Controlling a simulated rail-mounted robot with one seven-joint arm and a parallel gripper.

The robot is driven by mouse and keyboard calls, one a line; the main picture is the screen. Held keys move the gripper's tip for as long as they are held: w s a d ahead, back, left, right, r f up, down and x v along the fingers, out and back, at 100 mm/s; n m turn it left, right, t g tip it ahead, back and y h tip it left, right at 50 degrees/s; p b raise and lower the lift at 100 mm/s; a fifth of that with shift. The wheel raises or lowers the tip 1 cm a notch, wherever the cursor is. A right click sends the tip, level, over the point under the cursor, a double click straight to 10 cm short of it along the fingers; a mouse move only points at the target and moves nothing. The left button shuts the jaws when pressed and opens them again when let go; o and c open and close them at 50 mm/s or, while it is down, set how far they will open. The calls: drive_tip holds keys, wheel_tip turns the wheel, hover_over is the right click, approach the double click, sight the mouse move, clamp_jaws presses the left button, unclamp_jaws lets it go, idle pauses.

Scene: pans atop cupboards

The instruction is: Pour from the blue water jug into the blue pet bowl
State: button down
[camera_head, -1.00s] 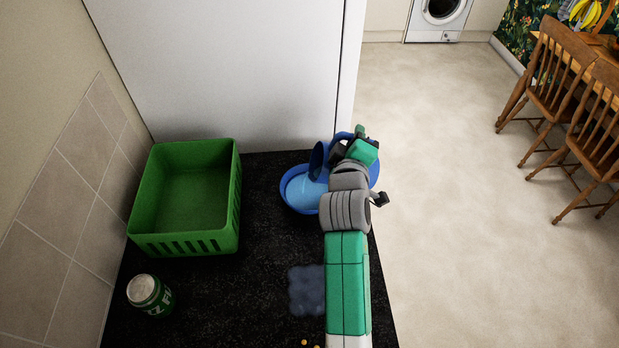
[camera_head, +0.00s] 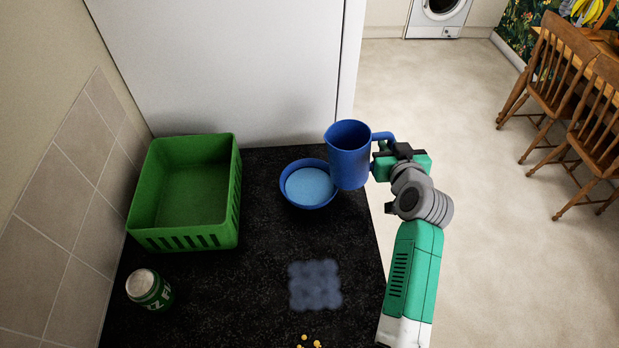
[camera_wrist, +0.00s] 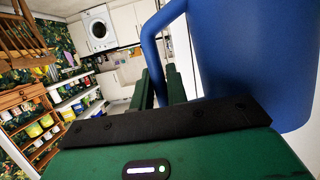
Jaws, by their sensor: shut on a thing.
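The blue water jug (camera_head: 349,158) is upright, held in the air just right of the blue pet bowl, and its handle points right. My gripper (camera_head: 383,157) is shut on the jug's handle. In the wrist view the jug (camera_wrist: 262,60) fills the upper right, with its handle between the fingers of my gripper (camera_wrist: 160,92). The blue pet bowl (camera_head: 290,198) stands on the black worktop and holds light blue water. The inside of the jug looks dark blue; I cannot tell whether water is left in it.
A green basket (camera_head: 231,215) stands on the left of the worktop (camera_head: 232,300). A green can (camera_head: 150,288) is at the front left. A bluish bumpy mat (camera_head: 314,286) and small yellow bits (camera_head: 311,342) lie nearer. A white panel (camera_head: 240,70) closes the back. Open floor is right.

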sight(394, 137)
drive_tip(key=shift+w+d+r+p, duration=0.1)
drive_tip(key=shift+d+r+p, duration=0.05)
drive_tip(key=shift+p, duration=0.15)
drive_tip(key=shift+r+m+p, duration=0.5)
drive_tip(key=shift+r+p, duration=0.3)
drive_tip(key=shift+r, duration=0.8)
